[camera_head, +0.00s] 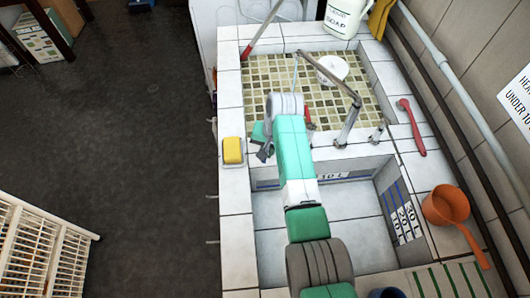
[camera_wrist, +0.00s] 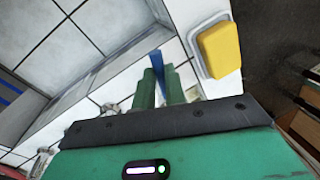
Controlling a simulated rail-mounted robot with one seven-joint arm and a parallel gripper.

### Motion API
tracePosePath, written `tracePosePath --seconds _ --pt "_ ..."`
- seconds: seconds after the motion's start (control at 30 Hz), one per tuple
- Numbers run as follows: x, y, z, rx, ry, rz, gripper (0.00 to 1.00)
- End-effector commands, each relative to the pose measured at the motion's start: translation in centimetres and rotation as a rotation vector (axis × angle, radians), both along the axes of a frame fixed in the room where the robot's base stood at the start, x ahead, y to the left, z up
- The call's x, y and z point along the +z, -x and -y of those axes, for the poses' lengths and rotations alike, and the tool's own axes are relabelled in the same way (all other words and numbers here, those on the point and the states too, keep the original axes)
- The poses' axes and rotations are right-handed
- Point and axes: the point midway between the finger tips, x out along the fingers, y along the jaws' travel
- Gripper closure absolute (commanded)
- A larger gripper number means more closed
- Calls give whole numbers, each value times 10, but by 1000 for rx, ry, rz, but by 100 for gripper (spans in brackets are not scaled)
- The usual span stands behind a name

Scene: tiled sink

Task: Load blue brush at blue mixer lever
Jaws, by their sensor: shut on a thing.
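My gripper (camera_wrist: 160,88) is shut on a narrow blue thing (camera_wrist: 157,62), apparently the blue brush; only a strip shows between the green fingers. In the head view my gripper (camera_head: 264,153) is over the tiled left ledge, just right of the yellow sponge, and the brush is hidden or too small to make out. A metal faucet (camera_head: 347,122) rises behind my arm, its long spout reaching over the mosaic basin. A small metal fitting (camera_head: 376,134) stands right of it. I cannot make out a blue mixer lever.
The yellow sponge (camera_head: 232,150) lies in a white dish beside my gripper. A white bowl (camera_head: 331,69) is at the mosaic basin. A red brush (camera_head: 411,127) and an orange dipper (camera_head: 446,205) lie on the right ledge. A soap jug (camera_head: 344,17) stands at the back.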

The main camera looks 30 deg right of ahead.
Motion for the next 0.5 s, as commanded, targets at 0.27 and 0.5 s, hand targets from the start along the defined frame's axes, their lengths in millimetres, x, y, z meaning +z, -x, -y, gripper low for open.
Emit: tracePosePath --seconds 0.27,0.5 --pt "0 0 0 0 -2 1 86" --pt "0 0 -1 1 -2 1 66"
